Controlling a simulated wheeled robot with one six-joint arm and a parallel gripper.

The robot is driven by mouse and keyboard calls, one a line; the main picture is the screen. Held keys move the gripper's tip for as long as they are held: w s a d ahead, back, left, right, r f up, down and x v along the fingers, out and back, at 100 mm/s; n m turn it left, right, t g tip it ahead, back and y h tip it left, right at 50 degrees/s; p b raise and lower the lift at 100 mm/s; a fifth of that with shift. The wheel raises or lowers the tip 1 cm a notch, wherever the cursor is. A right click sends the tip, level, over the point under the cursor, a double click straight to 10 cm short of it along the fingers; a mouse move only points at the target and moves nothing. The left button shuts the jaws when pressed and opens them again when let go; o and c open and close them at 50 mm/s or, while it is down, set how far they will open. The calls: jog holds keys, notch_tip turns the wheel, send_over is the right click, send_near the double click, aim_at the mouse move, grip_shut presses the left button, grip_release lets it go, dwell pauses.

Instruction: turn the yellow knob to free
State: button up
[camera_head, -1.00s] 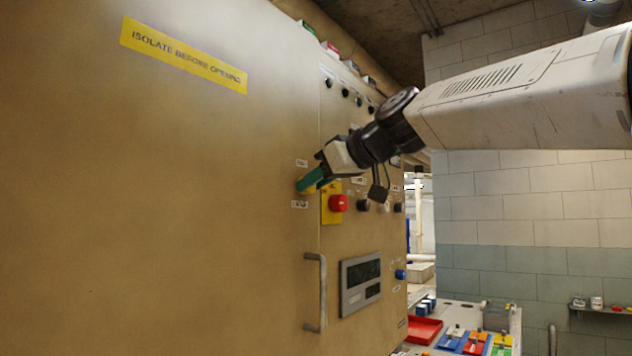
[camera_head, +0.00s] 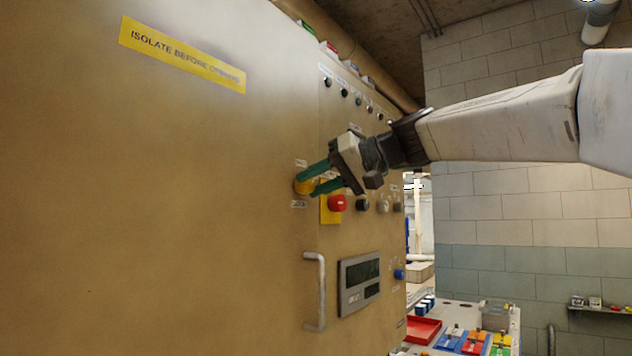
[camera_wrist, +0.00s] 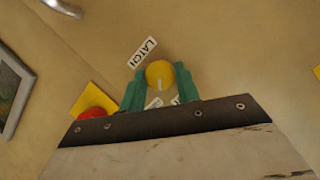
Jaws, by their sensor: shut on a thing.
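The yellow knob (camera_head: 303,187) is on the tan cabinet front, left of the red button in the head view. The knob also shows in the wrist view (camera_wrist: 159,72), with a pale mark pointing toward the picture's bottom. My gripper (camera_head: 309,185) has green fingers, one on each side of the knob, and is shut on it. A label reading LATCH (camera_wrist: 142,52) lies beside the knob, at upper left in the wrist view. Other small labels between the fingers are partly hidden and unreadable.
A red button (camera_head: 338,203) on a yellow plate sits right beside the lower finger. Other dark knobs (camera_head: 362,205) are further right. A grey display (camera_head: 360,283) and a door handle (camera_head: 316,291) are below. Colored trays (camera_head: 422,330) stand on a bench at lower right.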

jog(key=m+g+y, duration=0.1)
jog(key=m, duration=0.2)
jog(key=shift+w+d+f+y, duration=0.1)
jog(key=shift+f+y, duration=0.05)
jog(key=shift+y, duration=0.25)
jog(key=shift+f+m+g+y, duration=0.15)
jog(key=shift+m+y, duration=0.3)
jog(key=shift+m, duration=0.5)
jog(key=shift+r+m+g+y, duration=0.15)
jog(key=shift+m+y, duration=0.3)
jog(key=shift+m, duration=0.5)
jog(key=shift+f, duration=0.1)
jog(key=o, duration=1)
jog(key=v, duration=0.8)
jog(key=shift+w, duration=0.1)
